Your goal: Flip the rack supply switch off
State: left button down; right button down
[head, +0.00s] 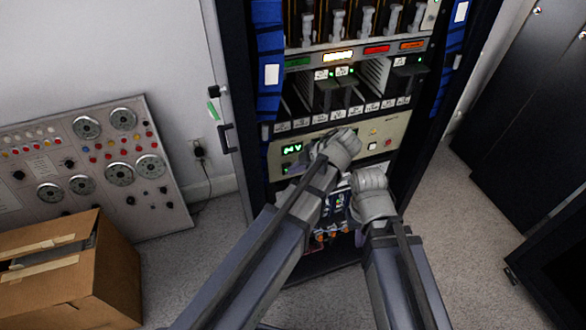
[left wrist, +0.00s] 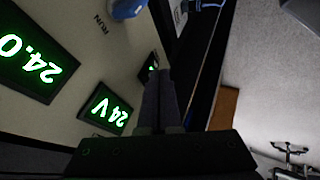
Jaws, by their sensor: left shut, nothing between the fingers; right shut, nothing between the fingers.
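The rack supply is a beige panel (head: 398,127) in the rack, with a lit green display (head: 291,149). My left gripper (head: 335,148) is shut and empty in front of the panel, also seen in the left wrist view (left wrist: 160,75); contact is unclear. My right gripper (head: 370,183) is shut and empty, just below the panel.
The black rack frame (head: 240,100) surrounds the panel, with blue cable bundles (head: 269,65) along its sides. Modules with levers (head: 340,80) sit above. A gauge board (head: 100,160) and cardboard box (head: 75,270) stand left. Bare floor (head: 460,230) lies right.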

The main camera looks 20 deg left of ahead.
jog(key=shift+r, duration=0.1)
dwell(0.3)
jog(key=shift+r, duration=0.1)
jog(key=shift+r+p, duration=0.7)
jog(key=shift+p, duration=0.2)
